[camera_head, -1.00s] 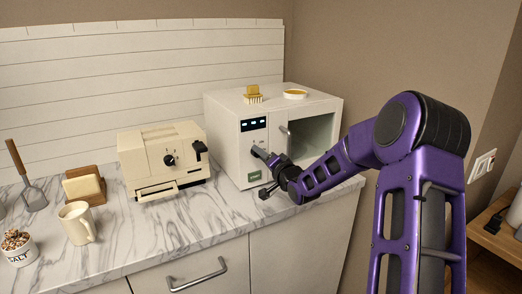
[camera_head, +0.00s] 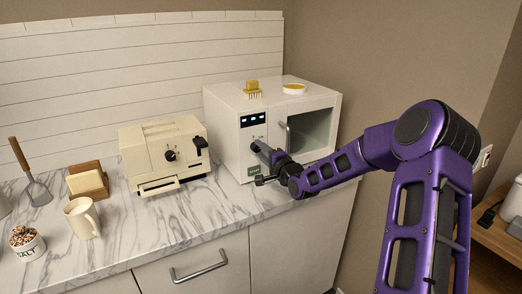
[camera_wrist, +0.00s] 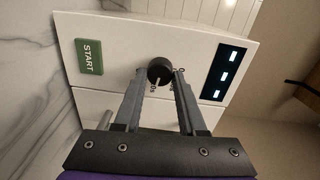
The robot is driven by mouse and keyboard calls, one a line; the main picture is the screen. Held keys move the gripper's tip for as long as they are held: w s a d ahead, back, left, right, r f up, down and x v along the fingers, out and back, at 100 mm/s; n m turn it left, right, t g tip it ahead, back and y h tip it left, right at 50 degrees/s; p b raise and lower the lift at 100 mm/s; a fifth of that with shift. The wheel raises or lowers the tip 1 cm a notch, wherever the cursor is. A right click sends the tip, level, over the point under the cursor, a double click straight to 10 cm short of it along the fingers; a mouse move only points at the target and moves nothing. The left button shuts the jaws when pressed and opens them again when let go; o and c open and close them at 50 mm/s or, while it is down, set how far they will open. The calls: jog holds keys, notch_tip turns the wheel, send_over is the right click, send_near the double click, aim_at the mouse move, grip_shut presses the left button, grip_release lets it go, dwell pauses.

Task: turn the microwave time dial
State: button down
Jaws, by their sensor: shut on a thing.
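The white microwave (camera_head: 222,121) stands on the marble counter at the back right in the head view. Its black round time dial (camera_wrist: 160,70) shows in the wrist view, between the green START button (camera_wrist: 89,57) and the dark display (camera_wrist: 229,72). My gripper (camera_wrist: 160,75) reaches the front panel, with one grey finger on each side of the dial, closed on it. Printed marks around the dial are partly hidden by the fingers.
The microwave's door handle (camera_head: 288,136) is close beside my gripper. A cream toaster-like appliance (camera_head: 140,159) stands to the left. A mug (camera_head: 82,218) is farther left.

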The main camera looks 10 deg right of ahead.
jog(key=shift+c, duration=2.4)
grip_release()
jog(key=shift+s, duration=0.1)
jog(key=v, duration=1.7)
jog(key=shift+d, duration=0.15)
